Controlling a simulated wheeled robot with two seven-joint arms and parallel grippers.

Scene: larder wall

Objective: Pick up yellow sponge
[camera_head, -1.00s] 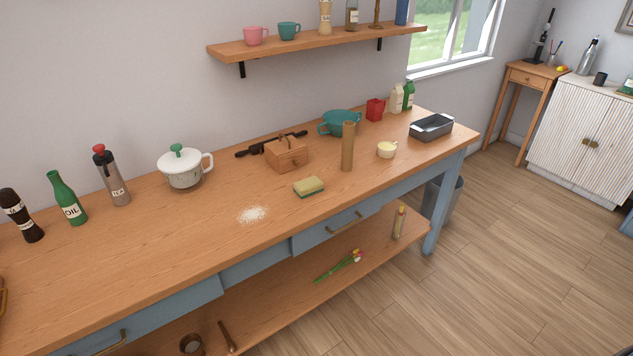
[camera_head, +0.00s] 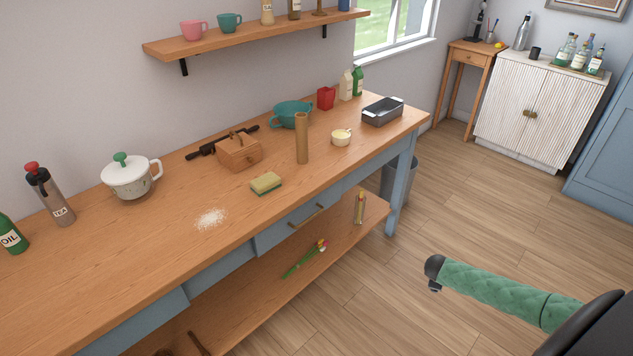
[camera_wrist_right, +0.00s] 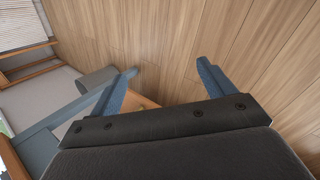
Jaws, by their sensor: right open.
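The yellow sponge (camera_head: 266,182) with a green underside lies flat on the wooden worktop, near its front edge, right of a patch of white powder (camera_head: 210,218). My right gripper (camera_wrist_right: 165,75) shows in the right wrist view with its two blue fingers wide apart and nothing between them; the wooden floor is behind them. In the head view, part of my right arm in a green sleeve reaches in at lower right, over the floor and well away from the sponge. My left gripper is not in view.
A small cream cup (camera_head: 341,138), teal colander (camera_head: 292,114) and dark baking tin (camera_head: 382,111) are farther right. The worktop in front of the powder is clear.

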